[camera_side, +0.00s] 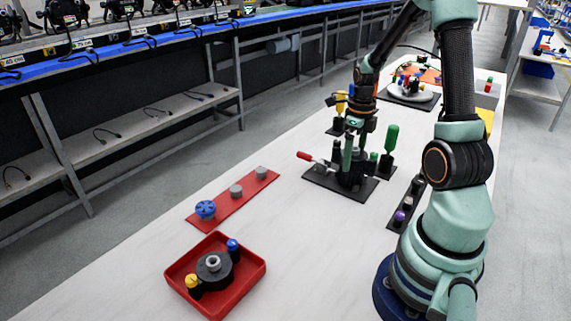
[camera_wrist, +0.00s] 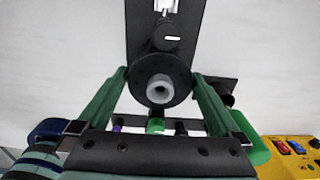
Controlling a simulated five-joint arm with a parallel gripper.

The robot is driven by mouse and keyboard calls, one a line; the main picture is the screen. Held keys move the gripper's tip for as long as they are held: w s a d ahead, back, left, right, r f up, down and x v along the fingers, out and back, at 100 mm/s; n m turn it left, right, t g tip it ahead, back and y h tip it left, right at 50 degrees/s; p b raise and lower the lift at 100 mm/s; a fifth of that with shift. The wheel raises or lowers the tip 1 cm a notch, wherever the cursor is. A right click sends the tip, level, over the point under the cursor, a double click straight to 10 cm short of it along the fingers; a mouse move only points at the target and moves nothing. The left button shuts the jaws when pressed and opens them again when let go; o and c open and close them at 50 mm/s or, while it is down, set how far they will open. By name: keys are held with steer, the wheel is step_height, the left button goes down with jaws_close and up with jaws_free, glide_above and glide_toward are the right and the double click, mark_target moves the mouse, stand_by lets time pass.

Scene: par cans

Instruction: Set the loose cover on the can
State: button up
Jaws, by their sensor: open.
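My gripper (camera_side: 354,152) is open above a black base plate (camera_side: 322,184) in the middle of the table. In the wrist view the two green fingers of my gripper (camera_wrist: 160,77) stand apart, with a round black part (camera_wrist: 143,97) showing between them. A pale grey hub (camera_wrist: 160,90) is at its centre. I cannot tell whether the fingers touch it. A round black piece with a grey ring (camera_side: 213,264) lies in a red tray (camera_side: 253,279) at the front left. I cannot tell for sure which part is the can and which the loose cover.
A red strip (camera_side: 222,207) holds a blue knob (camera_side: 205,209) and two grey cylinders. A red handle (camera_side: 305,156) sticks out left of the base plate; a green handle (camera_side: 391,138) stands right. A dark strip (camera_side: 403,214) lies near my base. The table between tray and base plate is clear.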

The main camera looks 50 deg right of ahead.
step_height(320, 180, up, 12)
stand_by(0.5)
steer(key=a+r+m+t, duration=0.2)
steer(key=a+m, duration=1)
steer(key=m, duration=0.6)
steer(key=w+a+r+m+t, duration=0.1)
steer(key=a+r+m+t, duration=0.2)
steer(key=a+m, duration=1)
steer(key=m, duration=0.5)
steer(key=shift+w+r+t, duration=0.25)
steer(key=shift+r+t, duration=0.05)
steer(key=shift+r, duration=0.1)
